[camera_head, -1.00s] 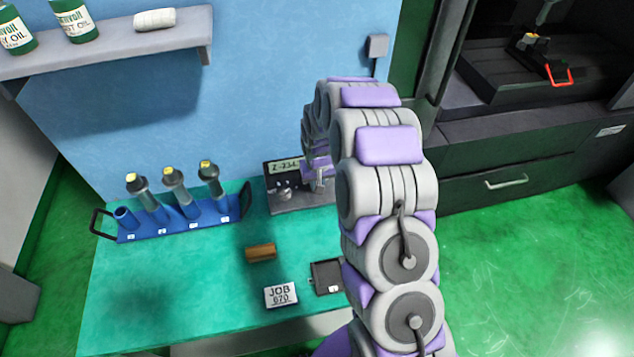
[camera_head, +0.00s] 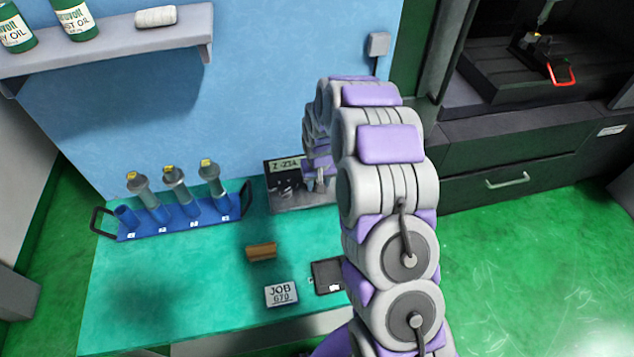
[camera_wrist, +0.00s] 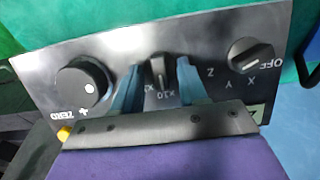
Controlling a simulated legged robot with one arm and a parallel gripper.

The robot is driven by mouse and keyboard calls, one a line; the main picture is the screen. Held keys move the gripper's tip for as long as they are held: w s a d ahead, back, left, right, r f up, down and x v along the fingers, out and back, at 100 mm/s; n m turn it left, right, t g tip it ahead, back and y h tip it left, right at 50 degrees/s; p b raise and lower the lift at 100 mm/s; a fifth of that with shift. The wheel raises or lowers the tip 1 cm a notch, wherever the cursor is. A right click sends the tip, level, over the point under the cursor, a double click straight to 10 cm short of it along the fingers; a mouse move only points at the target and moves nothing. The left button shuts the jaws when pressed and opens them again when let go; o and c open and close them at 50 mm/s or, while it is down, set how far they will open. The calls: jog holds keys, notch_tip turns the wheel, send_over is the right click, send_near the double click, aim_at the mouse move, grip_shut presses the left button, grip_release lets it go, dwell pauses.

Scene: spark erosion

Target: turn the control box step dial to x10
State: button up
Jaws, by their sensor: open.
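The control box (camera_head: 292,203) stands at the back of the green bench, with a display reading about Z -234. In the wrist view its dark panel (camera_wrist: 215,50) shows upside down. The step dial (camera_wrist: 160,71) is a small black knob in the middle, its ridge nearly upright in the picture. The x10 mark sits just below it; another mark is partly hidden beside a finger. I cannot tell which end of the ridge points. My gripper (camera_wrist: 159,75) is open, one blue-grey finger on each side of the dial. Contact cannot be told. My arm hides the box's right part in the head view.
On the panel, the ZERO knob (camera_wrist: 82,82) is left of my fingers and the OFF/X/Y/Z knob (camera_wrist: 250,55) right. A blue rack (camera_head: 180,225) with electrode holders stands left of the box.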

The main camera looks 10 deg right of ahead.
notch_tip(320, 180, up, 17)
jog(key=s+p, duration=0.1)
jog(key=s, duration=0.1)
jog(key=shift+p, duration=0.3)
jog(key=shift+s+r, duration=0.15)
jog(key=s+r+g+b, duration=0.1)
jog(key=s+r, duration=0.2)
jog(key=s, duration=1.7)
jog(key=s+r+g+b, duration=0.2)
jog(key=s+r, duration=0.1)
jog(key=s, duration=1.7)
jog(key=shift+a, duration=0.2)
jog(key=shift+o, duration=0.3)
